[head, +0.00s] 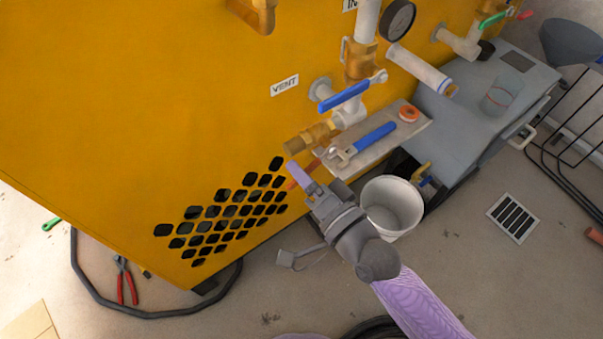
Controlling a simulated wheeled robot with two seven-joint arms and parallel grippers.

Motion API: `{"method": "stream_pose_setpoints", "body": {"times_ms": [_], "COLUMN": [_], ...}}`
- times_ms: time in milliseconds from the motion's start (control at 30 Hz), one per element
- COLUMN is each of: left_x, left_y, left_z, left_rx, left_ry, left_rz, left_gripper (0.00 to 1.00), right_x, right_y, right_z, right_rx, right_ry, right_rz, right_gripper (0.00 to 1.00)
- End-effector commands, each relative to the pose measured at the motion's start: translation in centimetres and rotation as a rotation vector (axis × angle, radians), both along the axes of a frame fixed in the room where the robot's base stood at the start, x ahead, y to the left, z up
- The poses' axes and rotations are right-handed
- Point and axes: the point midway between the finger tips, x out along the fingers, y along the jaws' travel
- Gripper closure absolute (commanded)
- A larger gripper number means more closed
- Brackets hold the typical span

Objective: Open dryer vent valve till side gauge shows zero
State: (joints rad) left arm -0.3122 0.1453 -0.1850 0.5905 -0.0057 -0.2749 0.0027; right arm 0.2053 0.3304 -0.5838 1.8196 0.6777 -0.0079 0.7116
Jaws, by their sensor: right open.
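The yellow dryer panel (130,100) carries a white VENT label (284,85). Right of the label is the vent valve with a blue lever (344,97), above a silver body and a brass outlet (312,136) pointing lower left. I cannot tell if the valve is open. A dark round gauge (397,20) sits at the top; its face is angled and its needle unreadable. My right gripper (303,175) is open and empty, below the brass outlet and left of the white bucket, apart from the lever. My left gripper is not in view.
A small shelf (408,133) holds a blue-handled wrench (362,145) and an orange tape roll (408,114). A white bucket (392,206) stands below. A grey case (480,105) is at right. Red pliers (126,282) and a black hose lie on the floor.

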Motion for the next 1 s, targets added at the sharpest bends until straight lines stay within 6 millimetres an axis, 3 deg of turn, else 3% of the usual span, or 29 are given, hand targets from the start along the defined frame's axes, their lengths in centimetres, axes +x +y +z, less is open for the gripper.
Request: {"method": "stream_pose_setpoints", "body": {"times_ms": [300, 600, 1000], "left_x": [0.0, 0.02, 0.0], "left_y": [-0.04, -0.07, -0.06], "left_z": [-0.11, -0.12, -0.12], "left_rx": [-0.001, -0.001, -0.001], "left_ry": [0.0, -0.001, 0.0], "left_rz": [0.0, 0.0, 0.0], "left_gripper": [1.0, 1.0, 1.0], "right_x": [0.38, 0.35, 0.34], "right_y": [0.25, 0.23, 0.23], "right_z": [0.1, 0.07, 0.04], "right_rx": [0.0, -0.001, 0.0], "right_ry": [-0.002, -0.001, 0.0], "right_rz": [-0.001, -0.001, 0.0], "right_gripper": [0.4, 1.0, 1.0]}}
